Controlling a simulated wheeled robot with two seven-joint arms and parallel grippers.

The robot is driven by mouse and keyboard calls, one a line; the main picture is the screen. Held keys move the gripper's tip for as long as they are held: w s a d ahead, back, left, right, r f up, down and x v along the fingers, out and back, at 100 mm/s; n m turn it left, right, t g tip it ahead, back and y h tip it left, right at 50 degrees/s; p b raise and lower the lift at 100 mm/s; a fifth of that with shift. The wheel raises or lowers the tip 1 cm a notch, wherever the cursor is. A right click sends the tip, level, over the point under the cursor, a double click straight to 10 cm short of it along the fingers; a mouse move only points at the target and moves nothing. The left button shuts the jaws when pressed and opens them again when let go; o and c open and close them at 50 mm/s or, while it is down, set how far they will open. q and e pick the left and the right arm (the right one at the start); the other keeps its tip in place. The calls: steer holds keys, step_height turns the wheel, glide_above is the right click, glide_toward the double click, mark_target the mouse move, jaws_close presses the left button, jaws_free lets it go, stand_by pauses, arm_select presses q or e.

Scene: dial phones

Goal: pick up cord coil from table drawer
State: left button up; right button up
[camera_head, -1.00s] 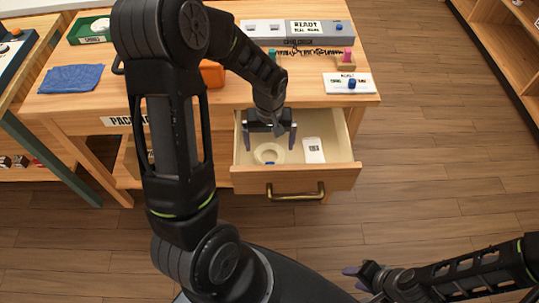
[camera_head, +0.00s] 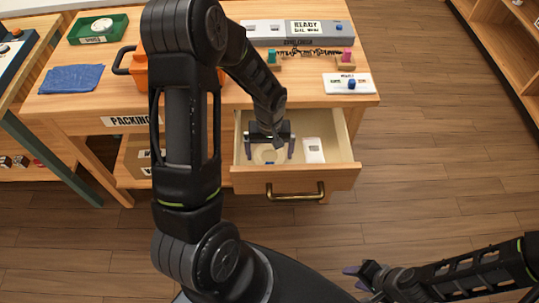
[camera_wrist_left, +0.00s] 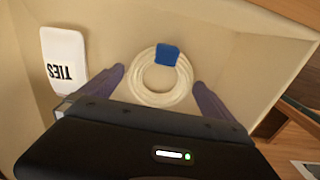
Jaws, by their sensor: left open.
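The cord coil (camera_wrist_left: 146,90) is a cream ring with a blue band, lying flat on the floor of the open table drawer (camera_head: 338,175). In the head view the coil (camera_head: 266,158) is partly covered by my left gripper (camera_head: 270,157). My left gripper (camera_wrist_left: 160,82) is open and points down into the drawer, with one finger on each side of the coil and nothing held. Whether the fingers touch the coil cannot be told. My right gripper (camera_head: 352,271) is at the lower right, away from the drawer; its jaws are not clear.
A white packet marked TIES (camera_wrist_left: 64,57) lies in the drawer beside the coil, also in the head view (camera_head: 313,150). The drawer walls and brass handle (camera_head: 295,192) are close around. The table top holds a blue cloth (camera_head: 71,79), an orange container (camera_head: 140,70) and a grey rack (camera_head: 297,34).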

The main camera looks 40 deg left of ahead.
arm_select(q)
steer(key=shift+c, duration=0.4)
steer(key=c, duration=1.1)
step_height(320, 180, up, 10)
stand_by(0.4)
